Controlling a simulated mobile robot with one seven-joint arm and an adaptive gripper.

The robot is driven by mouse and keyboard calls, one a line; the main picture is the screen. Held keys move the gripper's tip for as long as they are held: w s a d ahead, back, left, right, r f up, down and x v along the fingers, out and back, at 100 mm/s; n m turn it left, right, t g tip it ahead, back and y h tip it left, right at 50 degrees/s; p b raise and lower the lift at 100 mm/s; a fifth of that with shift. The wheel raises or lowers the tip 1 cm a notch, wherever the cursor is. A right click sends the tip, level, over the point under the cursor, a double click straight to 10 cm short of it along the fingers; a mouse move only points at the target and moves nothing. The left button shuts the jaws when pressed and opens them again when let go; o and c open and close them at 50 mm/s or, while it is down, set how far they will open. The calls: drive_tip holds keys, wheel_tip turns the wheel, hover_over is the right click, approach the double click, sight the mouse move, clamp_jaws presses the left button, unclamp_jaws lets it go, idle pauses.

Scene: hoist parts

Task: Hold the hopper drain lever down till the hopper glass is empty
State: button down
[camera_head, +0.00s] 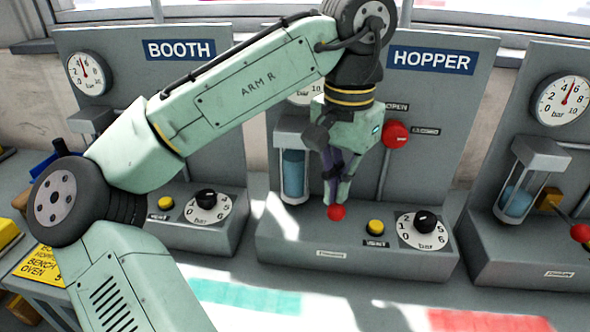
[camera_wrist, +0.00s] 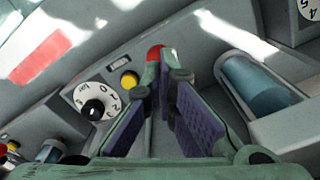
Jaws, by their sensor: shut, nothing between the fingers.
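The hopper station's grey panel carries a blue HOPPER sign (camera_head: 431,60). Its hopper glass (camera_head: 293,176) holds blue content that fills much of it; the glass also shows in the wrist view (camera_wrist: 258,88). The red knob of the drain lever (camera_head: 336,212) is at the front of the base, and it shows in the wrist view (camera_wrist: 155,53). My gripper (camera_head: 337,200) points down with its fingertips at the red knob, seemingly touching it. The fingers are shut with nothing between them. The lever's arm is mostly hidden behind the fingers.
A yellow button (camera_head: 375,227) and a black pressure knob (camera_head: 425,221) sit right of the lever. A red open/close handle (camera_head: 396,134) stands above on the panel. The booth station (camera_head: 180,48) is at left; another station with a gauge (camera_head: 561,100) is at right.

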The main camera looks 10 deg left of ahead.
sight(337, 205)
drive_tip(key=shift+f+b, duration=1.25)
drive_tip(key=shift+f, duration=1.45)
drive_tip(key=shift+r, duration=0.15)
idle(1.2)
wheel_tip(337, 205, up, 7)
drive_tip(key=p, duration=0.8)
drive_tip(key=shift+s, duration=0.1)
drive_tip(key=s+r+p, duration=0.1)
drive_tip(key=s+r, duration=0.2)
drive_tip(key=s, duration=0.6)
drive_tip(key=shift+s+p, duration=0.35)
drive_tip(key=shift+s, duration=0.05)
idle(1.4)
